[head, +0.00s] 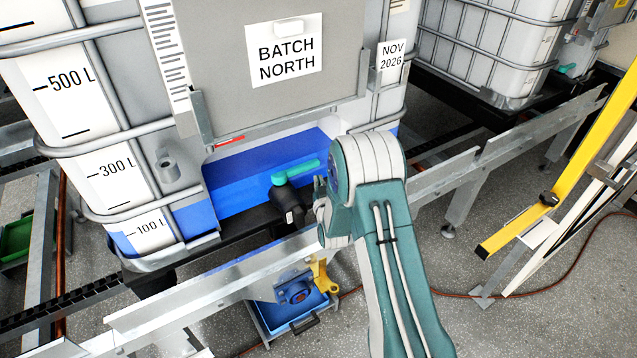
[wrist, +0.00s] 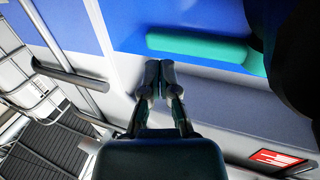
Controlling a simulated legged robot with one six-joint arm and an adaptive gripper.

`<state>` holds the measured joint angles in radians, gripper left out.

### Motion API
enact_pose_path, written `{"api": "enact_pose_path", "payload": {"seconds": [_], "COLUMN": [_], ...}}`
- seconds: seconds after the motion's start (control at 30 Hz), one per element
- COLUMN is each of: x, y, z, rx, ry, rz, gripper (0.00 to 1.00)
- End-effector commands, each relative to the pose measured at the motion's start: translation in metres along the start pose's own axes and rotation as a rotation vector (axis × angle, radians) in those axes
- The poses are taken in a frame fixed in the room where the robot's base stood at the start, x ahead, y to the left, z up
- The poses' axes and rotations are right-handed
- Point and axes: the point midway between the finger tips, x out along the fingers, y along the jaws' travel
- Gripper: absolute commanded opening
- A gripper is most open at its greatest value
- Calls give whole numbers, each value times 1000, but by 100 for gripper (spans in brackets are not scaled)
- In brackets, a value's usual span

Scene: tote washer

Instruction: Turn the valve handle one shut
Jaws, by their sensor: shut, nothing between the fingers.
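A teal valve handle (head: 296,172) sits on a black valve body (head: 288,204) at the foot of the tank marked BATCH NORTH. The handle lies roughly along the tank front, its free end toward my arm. In the wrist view the teal handle (wrist: 200,46) shows beyond my fingertips, with a gap in the picture; I cannot tell whether they touch. My gripper (wrist: 160,72) is shut and empty. In the head view it is mostly hidden behind my arm's wrist, just right of the handle. No label naming valve one is visible.
A grey rail (head: 220,283) runs in front of the tank. A yellow bar (head: 572,150) slants at right. Another tank (head: 480,55) has its own teal handle (head: 567,69).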

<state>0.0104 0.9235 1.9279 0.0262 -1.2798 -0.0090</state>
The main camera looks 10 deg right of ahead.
Motion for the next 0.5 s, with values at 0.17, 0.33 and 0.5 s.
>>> {"api": "enact_pose_path", "payload": {"seconds": [0.17,0.33,0.5], "x": [-19,-39,-66], "y": [7,15,25], "z": [1,0,1], "rx": [0,0,0], "ry": [-2,-2,-3], "rz": [1,1,2], "gripper": [0,0,0]}}
